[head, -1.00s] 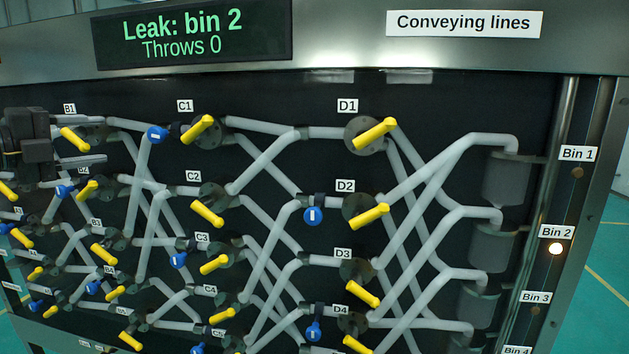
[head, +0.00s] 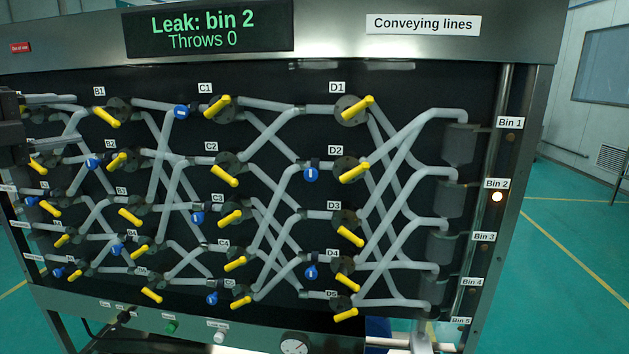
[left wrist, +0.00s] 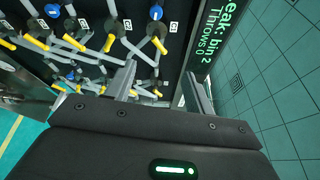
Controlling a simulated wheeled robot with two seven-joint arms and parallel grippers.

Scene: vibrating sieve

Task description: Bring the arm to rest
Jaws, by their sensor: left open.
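My right gripper is in neither view.
The conveying-lines panel (head: 300,85) carries grey pipes, yellow handles and blue tags. Its display (head: 208,30) reads "Leak: bin 2, Throws 0". The Bin 2 lamp (head: 497,197) is lit. Green floor (head: 575,240) is open to the right.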

